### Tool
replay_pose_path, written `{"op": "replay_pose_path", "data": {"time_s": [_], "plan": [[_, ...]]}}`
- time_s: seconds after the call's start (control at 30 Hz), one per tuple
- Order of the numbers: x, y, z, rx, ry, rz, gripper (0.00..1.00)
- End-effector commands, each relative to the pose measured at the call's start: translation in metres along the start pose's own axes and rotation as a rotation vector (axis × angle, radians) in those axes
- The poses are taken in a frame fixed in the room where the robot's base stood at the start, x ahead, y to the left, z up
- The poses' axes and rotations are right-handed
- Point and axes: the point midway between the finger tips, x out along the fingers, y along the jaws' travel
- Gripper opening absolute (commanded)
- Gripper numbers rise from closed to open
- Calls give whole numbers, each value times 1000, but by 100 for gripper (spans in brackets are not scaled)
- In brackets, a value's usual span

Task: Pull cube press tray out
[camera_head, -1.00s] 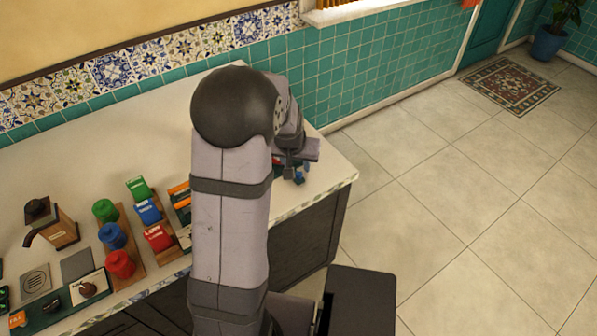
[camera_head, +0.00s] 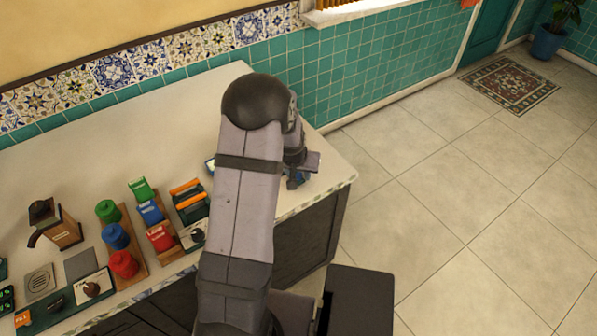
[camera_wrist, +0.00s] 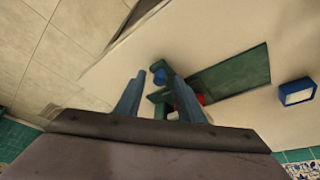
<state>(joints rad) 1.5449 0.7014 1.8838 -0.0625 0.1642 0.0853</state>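In the wrist view my gripper (camera_wrist: 160,79) has its two blue-grey fingers spread apart. A small blue knob (camera_wrist: 160,75) on a dark green part (camera_wrist: 168,71) shows between and beyond the fingertips; I cannot tell whether they touch it. A flat dark green piece (camera_wrist: 230,75) lies to its right, with a red part (camera_wrist: 201,99) beside it, partly behind the right finger. These may belong to the cube press, but I cannot tell which part is its tray. In the head view my gripper (camera_head: 300,168) is low over the counter's right end and mostly hides these parts.
A blue-framed white box (camera_wrist: 297,92) stands right in the wrist view. On the counter (camera_head: 110,150) are a green device with orange handles (camera_head: 188,200), blocks, coloured knobs (camera_head: 123,264) and a wooden grinder (camera_head: 55,225). The counter's edge is close to my gripper.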

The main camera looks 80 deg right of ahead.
Motion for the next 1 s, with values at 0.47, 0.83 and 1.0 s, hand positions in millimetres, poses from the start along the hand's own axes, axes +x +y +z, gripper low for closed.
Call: {"op": "replay_pose_path", "data": {"time_s": [0.47, 0.83, 1.0], "plan": [[1, 0, 0, 0, 0, 0, 0], [-2, -23, 21, -5, 1, -2, 0], [-9, -41, 37, -4, 4, -3, 0]]}}
